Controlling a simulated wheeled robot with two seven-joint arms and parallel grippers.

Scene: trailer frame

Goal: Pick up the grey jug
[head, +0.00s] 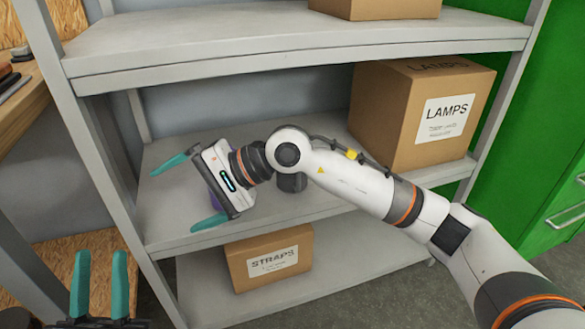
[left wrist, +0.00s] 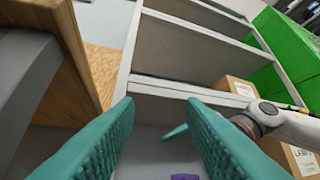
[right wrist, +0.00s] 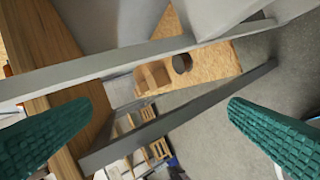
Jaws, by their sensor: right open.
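I cannot clearly make out a grey jug in any view. A dark grey rounded shape (head: 291,183) shows below my right wrist joint over the middle shelf; I cannot tell whether it is the jug or part of my arm. My right gripper (head: 175,201) is wide open and points left above the middle shelf. In the right wrist view nothing is between its fingers (right wrist: 160,108). My left gripper (head: 100,258) is open and empty, low at the left in front of the rack. Its two fingers also show in the left wrist view (left wrist: 160,102).
The middle shelf (head: 160,215) holds a LAMPS box (head: 400,120) at the right and a purple thing (head: 214,194), mostly hidden behind my right gripper. A STRAPS box (head: 245,265) stands below. Rack posts (head: 95,170) and a wooden bench (head: 30,100) are at the left.

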